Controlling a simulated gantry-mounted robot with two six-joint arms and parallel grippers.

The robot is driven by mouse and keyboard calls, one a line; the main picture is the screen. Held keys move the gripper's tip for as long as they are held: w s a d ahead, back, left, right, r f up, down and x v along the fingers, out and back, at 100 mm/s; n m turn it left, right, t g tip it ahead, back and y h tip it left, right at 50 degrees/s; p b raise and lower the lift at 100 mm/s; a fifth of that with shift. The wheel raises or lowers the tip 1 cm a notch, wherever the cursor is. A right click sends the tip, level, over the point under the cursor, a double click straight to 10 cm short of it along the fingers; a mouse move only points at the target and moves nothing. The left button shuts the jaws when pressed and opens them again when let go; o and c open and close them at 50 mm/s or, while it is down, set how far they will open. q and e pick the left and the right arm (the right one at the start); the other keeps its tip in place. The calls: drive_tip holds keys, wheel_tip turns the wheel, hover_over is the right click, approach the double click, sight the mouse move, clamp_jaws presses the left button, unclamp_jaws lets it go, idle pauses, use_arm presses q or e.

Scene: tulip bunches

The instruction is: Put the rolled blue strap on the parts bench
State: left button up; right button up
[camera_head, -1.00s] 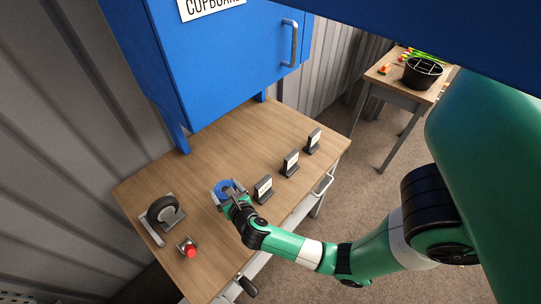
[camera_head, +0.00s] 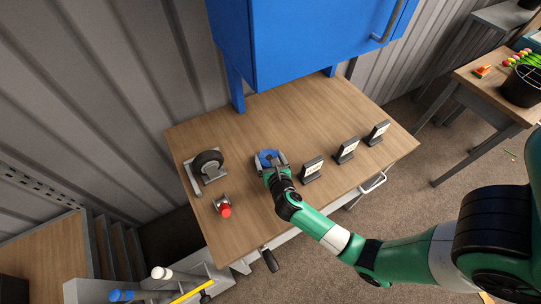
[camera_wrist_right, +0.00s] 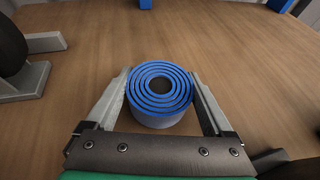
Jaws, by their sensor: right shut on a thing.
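The rolled blue strap (camera_head: 267,156) is a spiral coil at the middle of the wooden bench top (camera_head: 285,118) under the blue cupboard. In the right wrist view the strap (camera_wrist_right: 160,112) stands between both fingers of my right gripper (camera_wrist_right: 160,80), which is shut on it. The coil's spiral end faces up. It looks to be at or very close to the bench top; I cannot tell if it touches. My right gripper (camera_head: 270,163) comes in from the lower right in the head view. My left gripper is not in view. No label shows which bench is the parts bench.
Several small dark sign stands, the nearest a card stand (camera_head: 312,169), line the bench right of the gripper. A dark wheel on a grey bracket (camera_head: 207,166) and a red button (camera_head: 225,208) are to the left. The blue cupboard (camera_head: 300,40) overhangs the back. Another table (camera_head: 490,80) stands far right.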

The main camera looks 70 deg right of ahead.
drive_tip(key=shift+f, duration=0.15)
drive_tip(key=o, duration=1.2)
drive_tip(key=shift+o, duration=0.2)
drive_tip(key=shift+s+a+r, duration=0.1)
drive_tip(key=shift+a+r, duration=0.05)
drive_tip(key=shift+r, duration=0.25)
drive_tip(key=p+v, duration=0.2)
drive_tip(key=v, duration=0.4)
drive_tip(key=shift+s+a+r+p, duration=0.1)
drive_tip(key=shift+s+a+p, duration=0.2)
drive_tip(key=shift+a+p, duration=0.05)
